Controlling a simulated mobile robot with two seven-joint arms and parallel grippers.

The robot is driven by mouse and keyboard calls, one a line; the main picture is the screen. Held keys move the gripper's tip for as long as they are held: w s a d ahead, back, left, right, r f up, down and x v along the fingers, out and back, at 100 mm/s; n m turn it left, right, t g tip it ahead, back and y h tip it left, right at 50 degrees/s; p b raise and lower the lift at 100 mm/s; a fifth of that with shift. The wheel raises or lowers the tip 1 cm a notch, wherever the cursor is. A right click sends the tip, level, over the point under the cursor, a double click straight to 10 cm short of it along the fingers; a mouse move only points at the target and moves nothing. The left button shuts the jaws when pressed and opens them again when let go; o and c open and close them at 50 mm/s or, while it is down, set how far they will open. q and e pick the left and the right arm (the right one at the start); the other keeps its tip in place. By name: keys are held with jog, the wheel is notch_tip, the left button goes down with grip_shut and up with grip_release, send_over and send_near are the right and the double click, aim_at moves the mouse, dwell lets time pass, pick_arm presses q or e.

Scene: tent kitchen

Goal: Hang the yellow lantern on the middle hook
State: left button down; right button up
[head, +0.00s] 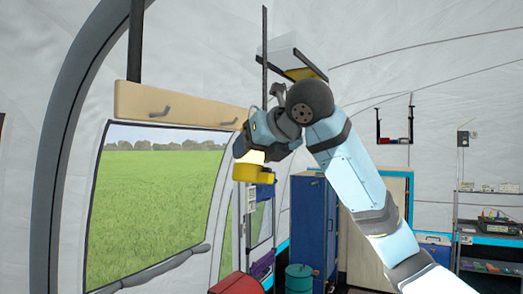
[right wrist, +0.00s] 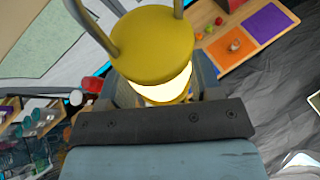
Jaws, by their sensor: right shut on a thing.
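The yellow lantern (head: 253,174), with a glowing pale middle, hangs upright below my right gripper (head: 247,145) in the head view. The right gripper is shut on it. In the right wrist view the lantern's round yellow cap (right wrist: 152,45) and grey handle (right wrist: 104,38) show, with the lit part between the fingers. A pale wooden hook rail (head: 185,108) is on the tent wall, up and left of the lantern. Two dark hooks show on it, one at left (head: 160,113) and one near its right end (head: 229,122). Both look empty. My left gripper is out of view.
A window (head: 150,190) onto a green field is below the rail. A blue cabinet (head: 312,225) stands behind my right arm. A red thing (head: 237,284) is at the bottom. Shelves (head: 490,215) stand at the far right. The space before the window looks clear.

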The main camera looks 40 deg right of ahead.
jog(key=shift+w+a, duration=0.2)
jog(key=shift+w, duration=0.3)
jog(key=shift+w+a, duration=0.15)
jog(key=shift+w, duration=0.3)
jog(key=shift+w+a+f, duration=0.35)
jog(key=shift+w, duration=0.45)
jog(key=shift+w+a+f, duration=0.3)
jog(key=shift+w+f, duration=0.05)
jog(key=shift+w, duration=0.4)
jog(key=shift+w+a+f, duration=0.35)
jog(key=shift+w, duration=0.45)
jog(key=o, duration=1.4)
jog(key=shift+f, duration=0.1)
jog(key=shift+s, duration=0.1)
